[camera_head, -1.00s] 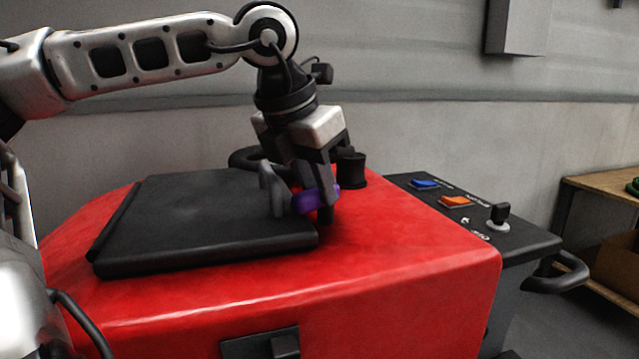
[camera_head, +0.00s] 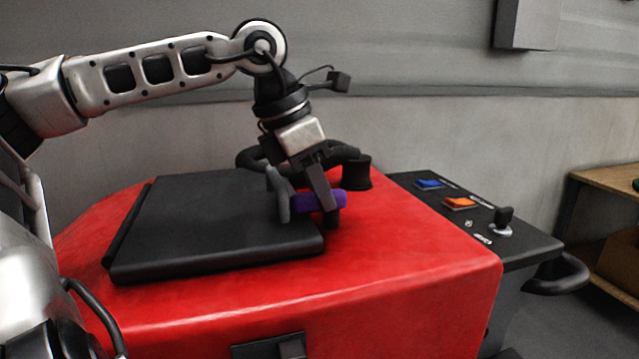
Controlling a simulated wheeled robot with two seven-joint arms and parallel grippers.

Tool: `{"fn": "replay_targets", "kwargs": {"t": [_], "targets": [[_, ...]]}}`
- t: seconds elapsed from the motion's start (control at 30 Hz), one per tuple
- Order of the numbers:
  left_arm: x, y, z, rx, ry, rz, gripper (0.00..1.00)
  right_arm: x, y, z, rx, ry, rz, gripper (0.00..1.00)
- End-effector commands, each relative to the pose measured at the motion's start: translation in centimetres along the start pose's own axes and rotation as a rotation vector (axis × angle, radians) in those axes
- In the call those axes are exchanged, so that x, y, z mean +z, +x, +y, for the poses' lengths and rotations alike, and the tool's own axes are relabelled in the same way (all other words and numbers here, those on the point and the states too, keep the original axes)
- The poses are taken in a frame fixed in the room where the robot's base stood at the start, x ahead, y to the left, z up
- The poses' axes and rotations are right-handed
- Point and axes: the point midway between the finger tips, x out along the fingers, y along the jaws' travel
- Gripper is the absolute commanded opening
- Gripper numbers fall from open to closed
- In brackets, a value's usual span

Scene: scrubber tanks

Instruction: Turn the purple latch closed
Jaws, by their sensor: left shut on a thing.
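The purple latch (camera_head: 308,201) sits at the right edge of the black tank lid (camera_head: 200,222), on top of the red scrubber body (camera_head: 410,270). Its purple part points to the right, away from the lid. The lid lies flat on the red body. The far side of the latch is hidden by the gripper. My right gripper is not in view.
A control panel (camera_head: 475,215) with a blue switch, an orange switch and a black knob is at the right. A wooden shelf (camera_head: 610,180) stands at the far right.

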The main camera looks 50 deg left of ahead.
Motion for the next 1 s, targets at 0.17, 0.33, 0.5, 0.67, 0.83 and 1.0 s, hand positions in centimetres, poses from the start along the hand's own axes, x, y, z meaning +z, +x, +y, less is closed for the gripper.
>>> {"fn": "replay_targets", "kwargs": {"t": [0.17,0.33,0.5,0.67,0.83,1.0], "targets": [[0.0,-0.1,0.0,0.001,0.004,-0.001,0.0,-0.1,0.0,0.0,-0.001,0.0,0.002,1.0],[0.0,-0.1,0.0,0.001,0.004,-0.001,0.26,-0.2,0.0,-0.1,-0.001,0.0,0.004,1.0],[0.0,-0.1,0.0,0.001,0.003,-0.001,0.43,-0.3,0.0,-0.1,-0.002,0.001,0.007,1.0],[0.0,-0.1,0.0,0.001,0.003,-0.001,0.43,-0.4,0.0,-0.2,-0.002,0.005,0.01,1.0],[0.1,-1.3,0.1,0.003,0.002,-0.003,0.43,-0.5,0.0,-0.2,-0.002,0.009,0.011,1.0],[0.1,-4.7,0.1,0.006,0.001,-0.005,0.43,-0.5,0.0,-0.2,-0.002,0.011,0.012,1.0]]}}
